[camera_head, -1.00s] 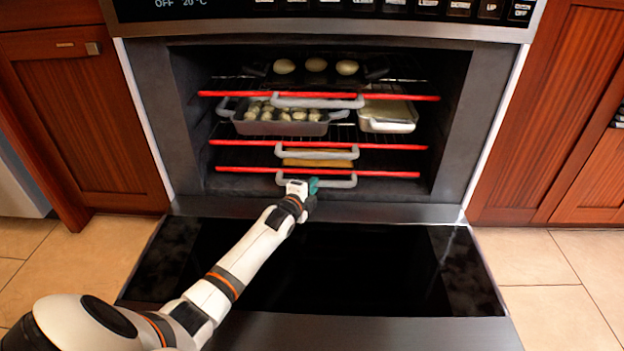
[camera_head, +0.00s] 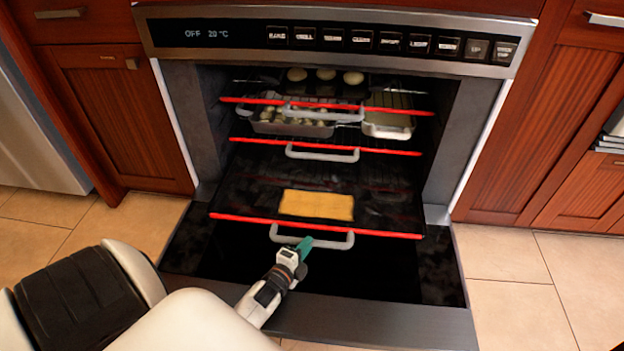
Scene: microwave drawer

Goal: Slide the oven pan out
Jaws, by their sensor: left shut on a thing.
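The oven pan (camera_head: 250,195) is a flat dark tray with a red front edge and a grey handle (camera_head: 345,240). It sticks out of the oven above the lowered door. A yellow rectangular food slab (camera_head: 316,205) lies on it. My left gripper (camera_head: 303,247), with teal fingers, is shut on the handle near its middle. My left arm reaches in from the lower left. My right gripper is not in view.
The oven door (camera_head: 390,325) lies open below the pan. Two racks with red front bars stay inside above it, holding a grey dish (camera_head: 290,128) and a pale dish (camera_head: 388,125). Wooden cabinets flank the oven. Tiled floor (camera_head: 520,275) on the right is clear.

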